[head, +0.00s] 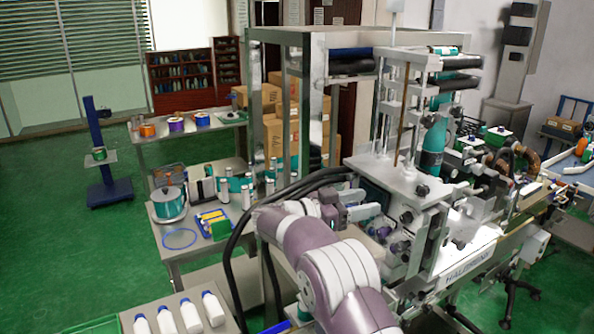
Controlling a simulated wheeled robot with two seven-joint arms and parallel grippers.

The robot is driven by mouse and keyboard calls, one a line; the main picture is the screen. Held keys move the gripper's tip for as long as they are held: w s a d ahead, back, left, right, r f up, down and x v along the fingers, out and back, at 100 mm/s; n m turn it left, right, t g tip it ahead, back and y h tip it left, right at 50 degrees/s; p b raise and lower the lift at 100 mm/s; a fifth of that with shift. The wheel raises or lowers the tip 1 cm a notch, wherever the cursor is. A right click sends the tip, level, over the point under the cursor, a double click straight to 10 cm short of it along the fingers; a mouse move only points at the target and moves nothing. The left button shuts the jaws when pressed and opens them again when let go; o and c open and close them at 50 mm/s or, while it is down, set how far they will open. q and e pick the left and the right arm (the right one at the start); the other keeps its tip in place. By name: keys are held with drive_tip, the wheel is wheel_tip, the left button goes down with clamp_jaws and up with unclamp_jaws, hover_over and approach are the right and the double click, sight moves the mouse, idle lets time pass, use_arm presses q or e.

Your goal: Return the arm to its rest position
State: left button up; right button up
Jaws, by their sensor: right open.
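My right arm (340,270) comes in from the bottom, bends at its elbow and points to the right. My right gripper (362,211) is open beside the front of the sleeve applicator machine (400,175). I see nothing held in it. Its fingertips are small and partly lost against the machine's metal parts, so I cannot tell whether they touch it. My left gripper is not in view.
Black hoses (236,245) loop close behind my forearm. A steel table (170,250) with a pot (170,204) and tools stands to the left. Green floor (50,230) is open at far left.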

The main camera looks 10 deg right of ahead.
drive_tip(key=w+a+f+n+t+y, duration=0.5)
drive_tip(key=w+f+n+t+y, duration=0.1)
drive_tip(key=w+t, duration=0.45)
drive_tip(key=s+a+f+n+y+b, duration=0.2)
drive_tip(key=a+f+n+y, duration=0.1)
drive_tip(key=a+f+y, duration=0.25)
drive_tip(key=s+a+f+n+y+b, duration=0.1)
drive_tip(key=s+a+f+n+y, duration=0.3)
drive_tip(key=f, duration=0.3)
drive_tip(key=s+a+f+n+g+y+b, duration=0.1)
drive_tip(key=s+f+g+y, duration=0.2)
drive_tip(key=s, duration=0.4)
drive_tip(key=s+a+f+n+g+y+b, duration=0.1)
drive_tip(key=s+f+g+b, duration=0.15)
drive_tip(key=s+f, duration=0.4)
drive_tip(key=s+d+f+n+g+b, duration=0.1)
drive_tip(key=s+d+f+g+b, duration=0.1)
drive_tip(key=s, duration=0.8)
drive_tip(key=s+d+f+n+g+h+b, duration=0.1)
drive_tip(key=s+d+f+g+b, duration=0.1)
drive_tip(key=s, duration=0.8)
drive_tip(key=shift+s+d+f+g+b, duration=0.2)
drive_tip(key=shift+d+g+b, duration=0.2)
drive_tip(key=shift+g+b, duration=0.25)
